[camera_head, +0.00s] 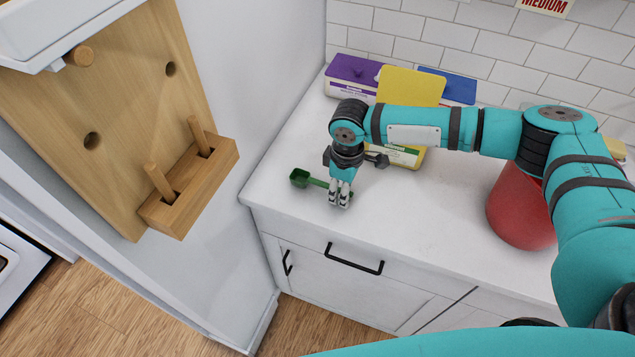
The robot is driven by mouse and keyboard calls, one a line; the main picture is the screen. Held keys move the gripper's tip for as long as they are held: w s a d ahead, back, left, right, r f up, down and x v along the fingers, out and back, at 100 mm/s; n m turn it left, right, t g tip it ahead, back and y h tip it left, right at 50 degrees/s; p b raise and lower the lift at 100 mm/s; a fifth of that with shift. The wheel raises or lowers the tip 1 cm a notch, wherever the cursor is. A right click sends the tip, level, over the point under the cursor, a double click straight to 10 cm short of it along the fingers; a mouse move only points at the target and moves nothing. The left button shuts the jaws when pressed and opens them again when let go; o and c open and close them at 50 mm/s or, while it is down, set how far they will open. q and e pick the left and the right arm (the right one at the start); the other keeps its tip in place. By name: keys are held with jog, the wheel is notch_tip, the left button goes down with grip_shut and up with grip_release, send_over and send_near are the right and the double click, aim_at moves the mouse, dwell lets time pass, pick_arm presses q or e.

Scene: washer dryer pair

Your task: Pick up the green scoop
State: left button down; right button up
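The green scoop (301,178) lies on the white counter near its front left corner, its bowl to the left and its handle to the right. My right gripper (339,199) points down over the handle end, with its fingertips at the handle and close to the counter. The fingers are close together and hide part of the handle. I cannot tell whether they are shut on it or still a little apart. My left gripper is not in view.
Behind my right arm stand a purple-lidded box (351,77), a yellow-lidded box (411,86) and a blue-lidded box (449,85). A red rounded object (518,211) is at the right, partly behind my arm. A wooden rack (188,187) with pegs is at the left.

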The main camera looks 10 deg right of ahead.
grip_shut()
jog(key=shift+r, duration=0.1)
jog(key=shift+r+b, duration=0.35)
jog(key=shift+r, duration=0.25)
notch_tip(320, 180, up, 2)
jog(key=shift+s+r+b, duration=0.1)
jog(key=shift+s+b, duration=0.05)
jog(key=shift+b, duration=0.3)
jog(key=s+d+r+b, duration=0.1)
jog(key=s+b, duration=0.1)
jog(key=s, duration=1.3)
jog(key=shift+s+r+b, duration=0.25)
jog(key=shift+s+b, duration=0.1)
jog(key=shift+b, duration=0.05)
